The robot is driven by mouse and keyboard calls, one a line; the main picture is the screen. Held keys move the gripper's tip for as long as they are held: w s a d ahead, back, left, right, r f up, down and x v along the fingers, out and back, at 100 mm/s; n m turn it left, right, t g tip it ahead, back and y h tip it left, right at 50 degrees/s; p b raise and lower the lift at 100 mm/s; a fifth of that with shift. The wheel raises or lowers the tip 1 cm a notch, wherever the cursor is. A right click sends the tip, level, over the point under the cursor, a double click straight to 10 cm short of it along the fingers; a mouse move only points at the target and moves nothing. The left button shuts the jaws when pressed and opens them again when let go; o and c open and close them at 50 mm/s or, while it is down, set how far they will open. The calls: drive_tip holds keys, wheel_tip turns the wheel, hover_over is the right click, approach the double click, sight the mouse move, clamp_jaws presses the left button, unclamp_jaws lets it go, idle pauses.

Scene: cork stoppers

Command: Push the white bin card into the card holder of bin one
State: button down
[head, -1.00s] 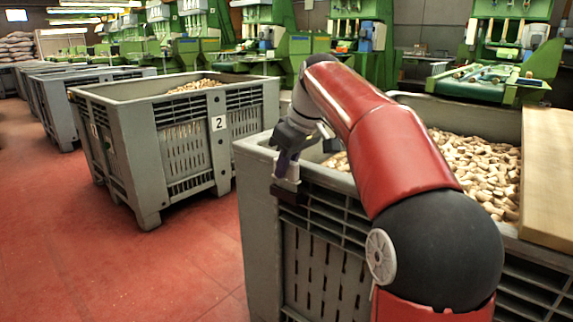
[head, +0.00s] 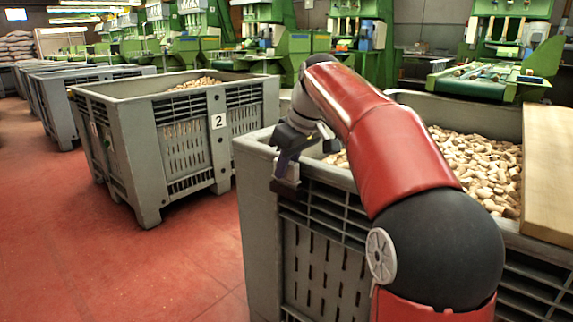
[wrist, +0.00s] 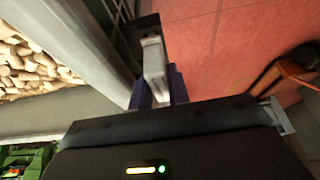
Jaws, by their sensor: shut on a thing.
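The white bin card (wrist: 154,58) shows in the wrist view as a narrow pale piece between the purple fingers of my gripper (wrist: 158,88). My gripper is shut on it. The black card holder (wrist: 147,25) lies right beyond the card's far end; I cannot tell how far the card sits inside it. In the head view my gripper (head: 285,166) is just above the dark card holder (head: 286,188) on the upper edge of the near grey bin (head: 258,220). The card is hard to make out there, mostly hidden by the fingers.
The near bin is full of corks (head: 478,165), with a wooden board (head: 547,180) across its right side. A second grey bin (head: 140,165), with a number 2 card (head: 218,122), stands to the left. Red floor (head: 130,265) is clear between them. Green machines line the back.

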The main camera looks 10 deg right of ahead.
drive_tip(key=shift+f+b, duration=0.3)
drive_tip(key=shift+f, duration=0.2)
drive_tip(key=c, duration=1.3)
unclamp_jaws()
drive_tip(key=shift+o, duration=0.2)
drive_tip(key=p+v, duration=0.2)
drive_tip(key=v, duration=0.6)
drive_tip(key=shift+a, duration=0.1)
drive_tip(key=shift+s+a+p, duration=0.15)
drive_tip(key=shift+s+p, duration=0.2)
drive_tip(key=shift+p, duration=0.05)
drive_tip(key=s+f+m+h+p, duration=0.1)
drive_tip(key=s+f+m+p, duration=0.1)
drive_tip(key=s+f, duration=0.3)
drive_tip(key=s+a+f+m+t+p, duration=0.1)
drive_tip(key=s+f, duration=0.4)
drive_tip(key=s, duration=0.7)
drive_tip(key=s+f+m+t+h+p, duration=0.1)
drive_tip(key=s+f+m+p, duration=0.2)
drive_tip(key=s, duration=0.5)
wheel_tip(320, 180, down, 2)
drive_tip(key=shift+s+a+f+m+h, duration=0.1)
drive_tip(key=shift+s+a+m+h, duration=0.15)
drive_tip(key=shift+m, duration=0.35)
